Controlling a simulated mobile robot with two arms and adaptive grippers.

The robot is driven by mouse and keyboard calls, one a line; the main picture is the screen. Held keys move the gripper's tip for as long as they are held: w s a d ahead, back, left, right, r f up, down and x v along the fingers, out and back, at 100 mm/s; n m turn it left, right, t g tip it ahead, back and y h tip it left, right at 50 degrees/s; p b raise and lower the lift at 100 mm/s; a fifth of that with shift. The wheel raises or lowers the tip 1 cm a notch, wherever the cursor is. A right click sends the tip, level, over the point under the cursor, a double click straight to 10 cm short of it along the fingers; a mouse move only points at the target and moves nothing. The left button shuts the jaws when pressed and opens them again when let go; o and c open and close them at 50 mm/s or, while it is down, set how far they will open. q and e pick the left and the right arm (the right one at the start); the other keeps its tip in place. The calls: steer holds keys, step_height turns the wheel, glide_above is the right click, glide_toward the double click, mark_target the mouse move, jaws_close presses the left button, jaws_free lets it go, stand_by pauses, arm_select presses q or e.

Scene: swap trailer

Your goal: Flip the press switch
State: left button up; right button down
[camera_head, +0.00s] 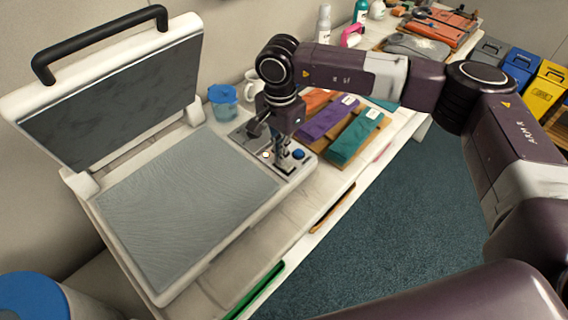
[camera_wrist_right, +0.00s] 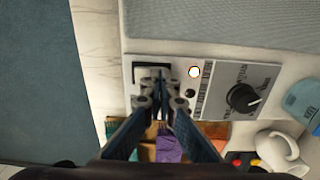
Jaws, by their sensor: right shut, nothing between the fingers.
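The press (camera_head: 180,210) stands on the white table with its lid (camera_head: 115,95) raised. Its control panel (camera_head: 306,168) is at the right end of the bed; the wrist view shows it too (camera_wrist_right: 222,104). A small round light (camera_wrist_right: 194,72) glows white on it. My right gripper (camera_head: 283,163) is shut and empty, pointing down at the panel's end. In the wrist view its fingertips (camera_wrist_right: 157,88) cover the area inside a black bracket mark, hiding what lies there. Contact cannot be told. My left gripper is out of view.
A black dial (camera_wrist_right: 243,97) is farther along the panel. A blue-lidded cup (camera_head: 222,103) and a white mug (camera_head: 253,86) stand behind it. Purple (camera_head: 328,118) and teal (camera_head: 356,136) folded cloths lie close to the right. Open floor (camera_head: 400,210) lies in front of the table.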

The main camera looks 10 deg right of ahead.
steer(key=shift+r+p, duration=1.35)
steer(key=shift+r, duration=2.2)
steer(key=shift+f, duration=0.1)
